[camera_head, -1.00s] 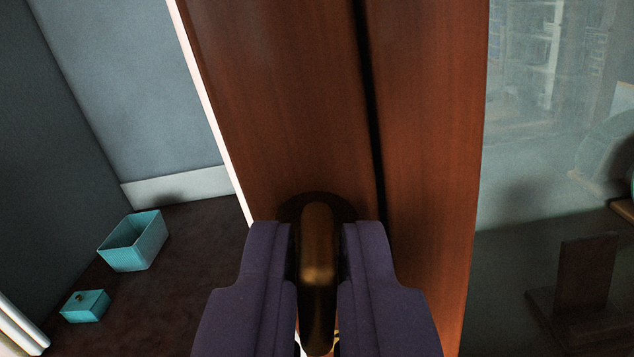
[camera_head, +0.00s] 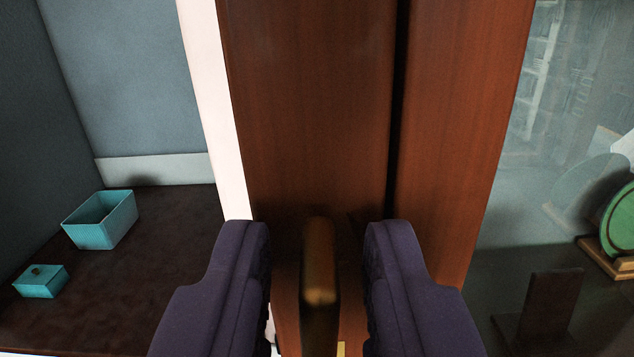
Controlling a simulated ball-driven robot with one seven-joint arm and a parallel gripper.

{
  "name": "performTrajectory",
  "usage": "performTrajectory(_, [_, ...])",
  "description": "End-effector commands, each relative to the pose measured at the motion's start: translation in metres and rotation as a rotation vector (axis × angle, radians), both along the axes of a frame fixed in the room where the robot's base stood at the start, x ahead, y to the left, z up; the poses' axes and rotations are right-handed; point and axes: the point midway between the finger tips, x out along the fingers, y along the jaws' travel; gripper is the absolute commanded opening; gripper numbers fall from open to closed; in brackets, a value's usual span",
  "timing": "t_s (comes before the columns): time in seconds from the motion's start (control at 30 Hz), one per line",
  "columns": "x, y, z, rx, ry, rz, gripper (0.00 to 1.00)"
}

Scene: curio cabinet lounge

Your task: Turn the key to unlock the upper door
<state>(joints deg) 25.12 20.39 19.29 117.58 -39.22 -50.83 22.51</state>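The brass-coloured key (camera_head: 320,270) stands out edge-on from the reddish-brown wooden front of the upper door (camera_head: 455,120) and its frame (camera_head: 310,100). My gripper (camera_head: 318,245) is open, with one purple finger on each side of the key. A gap shows between the key and each finger, so neither touches it. The key's bow looks upright in the picture. The lock plate behind it is hard to make out. A dark vertical seam runs between the frame and the door, to the right of the key.
Behind the glass at right are a dark stand (camera_head: 550,305) and a green round plate (camera_head: 622,218) on a wooden holder.

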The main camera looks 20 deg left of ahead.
Motion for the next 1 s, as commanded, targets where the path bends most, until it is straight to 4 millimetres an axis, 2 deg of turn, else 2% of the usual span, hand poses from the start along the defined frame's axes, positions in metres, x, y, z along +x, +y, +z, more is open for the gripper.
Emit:
performTrajectory(0.17, [0.000, 0.000, -0.002, 0.000, 0.003, -0.001, 0.28])
performTrajectory(0.3, [-0.001, -0.001, -0.002, -0.001, 0.004, -0.001, 0.58])
performTrajectory(0.67, [-0.006, -0.004, -0.002, -0.002, 0.007, -0.003, 0.58])
performTrajectory(1.0, [-0.060, -0.026, -0.001, -0.001, 0.006, -0.004, 0.58])
